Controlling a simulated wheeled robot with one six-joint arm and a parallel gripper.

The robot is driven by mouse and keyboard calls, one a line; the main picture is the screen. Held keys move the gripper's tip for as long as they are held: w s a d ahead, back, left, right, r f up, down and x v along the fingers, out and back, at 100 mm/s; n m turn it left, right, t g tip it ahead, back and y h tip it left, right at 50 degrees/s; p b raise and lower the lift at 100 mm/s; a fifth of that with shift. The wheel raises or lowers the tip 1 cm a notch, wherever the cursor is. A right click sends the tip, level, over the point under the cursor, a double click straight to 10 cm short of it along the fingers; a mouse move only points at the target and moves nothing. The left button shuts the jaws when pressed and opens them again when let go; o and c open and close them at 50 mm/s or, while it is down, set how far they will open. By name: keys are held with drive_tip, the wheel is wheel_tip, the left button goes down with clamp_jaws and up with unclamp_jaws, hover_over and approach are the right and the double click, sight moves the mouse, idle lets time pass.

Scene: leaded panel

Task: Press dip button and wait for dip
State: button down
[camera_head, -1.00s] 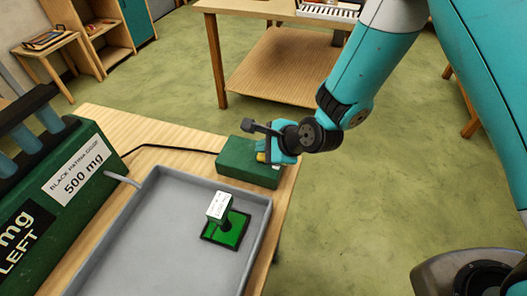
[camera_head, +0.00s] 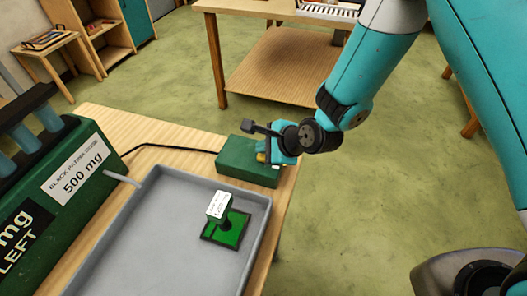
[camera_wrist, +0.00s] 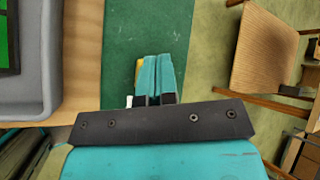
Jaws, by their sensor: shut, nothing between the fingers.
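A green button box (camera_head: 235,170) sits at the table's back right corner, with a black cable running left from it. My gripper (camera_head: 268,158) is over its right part, fingers shut with nothing between them. A yellow piece (camera_head: 261,156), which looks like the button, shows beside the fingers and is mostly hidden. In the wrist view the shut fingers (camera_wrist: 156,75) lie over the green box (camera_wrist: 120,40), with a yellow sliver (camera_wrist: 138,72) at their left. I cannot tell whether they touch or press it.
A green dispenser (camera_head: 95,145) labelled 500 mg stands left, a pale spout at the tray. The wooden table (camera_head: 150,130) ends just right of the box.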

drive_tip(key=shift+f, duration=0.2)
drive_tip(key=shift+r+p, duration=0.4)
drive_tip(key=shift+r, duration=0.05)
wheel_tip(320, 180, up, 6)
drive_tip(key=p, duration=0.5)
idle(0.3)
idle(0.7)
